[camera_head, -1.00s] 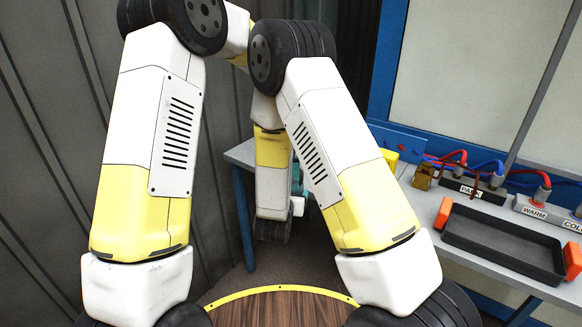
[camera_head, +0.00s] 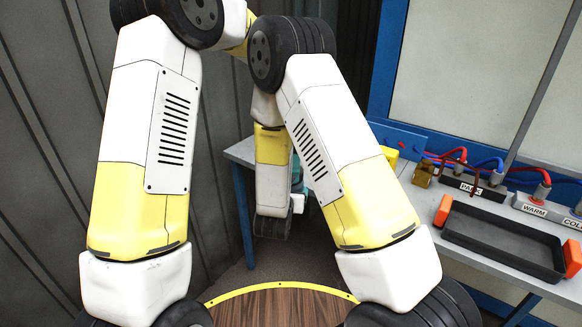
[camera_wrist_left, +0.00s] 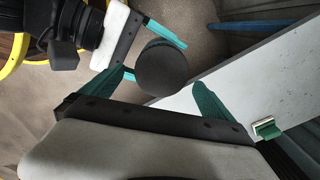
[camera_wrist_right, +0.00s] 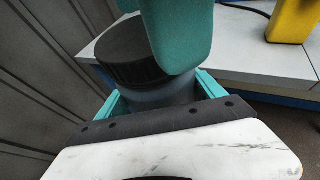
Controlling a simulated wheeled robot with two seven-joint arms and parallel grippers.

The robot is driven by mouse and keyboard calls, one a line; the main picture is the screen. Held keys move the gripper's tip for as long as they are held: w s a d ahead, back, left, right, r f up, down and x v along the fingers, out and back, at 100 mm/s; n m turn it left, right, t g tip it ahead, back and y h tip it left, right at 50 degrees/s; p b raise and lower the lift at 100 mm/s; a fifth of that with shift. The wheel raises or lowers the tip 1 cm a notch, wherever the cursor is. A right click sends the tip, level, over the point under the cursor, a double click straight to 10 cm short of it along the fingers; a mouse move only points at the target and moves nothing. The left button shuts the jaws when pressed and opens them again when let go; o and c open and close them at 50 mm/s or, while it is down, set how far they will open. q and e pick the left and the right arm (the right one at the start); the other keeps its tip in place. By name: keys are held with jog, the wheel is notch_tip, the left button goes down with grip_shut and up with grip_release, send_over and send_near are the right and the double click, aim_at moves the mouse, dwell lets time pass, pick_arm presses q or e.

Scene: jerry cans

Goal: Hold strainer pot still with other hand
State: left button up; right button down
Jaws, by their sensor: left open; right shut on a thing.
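The strainer pot shows in the right wrist view as a grey cylinder with a ribbed black lid (camera_wrist_right: 130,52). My right gripper (camera_wrist_right: 160,92) is shut around its body. In the left wrist view the pot (camera_wrist_left: 163,68) is a dark round disc. My left gripper (camera_wrist_left: 163,80) is open, its teal fingers apart on either side of that disc; I cannot tell whether they touch it. A broad teal piece (camera_wrist_right: 180,32) covers part of the pot in the right wrist view, probably a finger of my left gripper. In the head view my arms hide the pot.
A grey bench (camera_head: 455,235) on the right carries a black tray with orange ends (camera_head: 500,240), labelled hose fittings (camera_head: 535,205) and a brass part (camera_head: 423,173). A grey bench top (camera_wrist_left: 255,75) lies beside the pot. A yellow object (camera_wrist_right: 292,20) stands on the surface beyond.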

pick_arm(q)
notch_tip(320, 180, up, 3)
jog(key=shift+f, duration=0.15)
jog(key=shift+c, duration=0.5)
jog(key=shift+a+r, duration=0.15)
jog(key=shift+r, duration=0.65)
jog(key=shift+a+r, duration=0.15)
jog(key=shift+r, duration=0.6)
notch_tip(320, 180, down, 8)
jog(key=shift+r, duration=0.1)
jog(key=c, duration=1.4)
jog(key=n, duration=0.3)
jog(key=shift+w, duration=0.1)
jog(key=shift+c, duration=0.3)
